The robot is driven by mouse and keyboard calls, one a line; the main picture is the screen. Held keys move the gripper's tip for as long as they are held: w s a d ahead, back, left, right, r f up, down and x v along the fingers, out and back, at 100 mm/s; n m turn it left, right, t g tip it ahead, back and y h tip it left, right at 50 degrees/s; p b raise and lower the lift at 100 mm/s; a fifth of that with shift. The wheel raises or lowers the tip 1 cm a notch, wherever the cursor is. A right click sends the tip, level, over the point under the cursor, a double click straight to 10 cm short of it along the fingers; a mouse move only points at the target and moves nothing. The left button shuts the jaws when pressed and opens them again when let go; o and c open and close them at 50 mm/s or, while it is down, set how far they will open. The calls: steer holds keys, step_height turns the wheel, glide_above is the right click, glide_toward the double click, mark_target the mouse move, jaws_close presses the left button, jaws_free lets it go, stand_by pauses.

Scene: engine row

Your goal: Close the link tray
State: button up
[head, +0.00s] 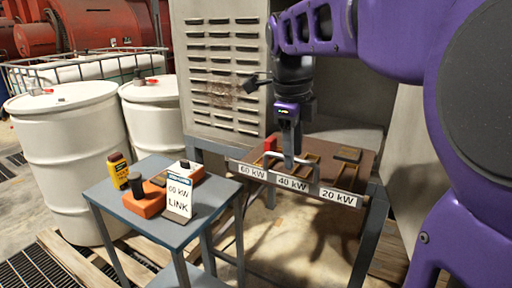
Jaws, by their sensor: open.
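The link tray (327,153) is a brown tray in the middle right of the head view. Its front edge carries labels reading 60 kW, 40 kW and 20 kW, and it juts forward on a grey stand. My gripper hides part of the tray.
A small blue-grey table (170,232) stands front left, close to the tray. It bears a 60 kW LINK card (179,197), an orange tool (147,203) and a yellow can (118,171). A louvred cabinet (222,65) is behind; white drums (70,150) stand left.

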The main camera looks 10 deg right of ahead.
jaws_close()
stand_by(1.4)
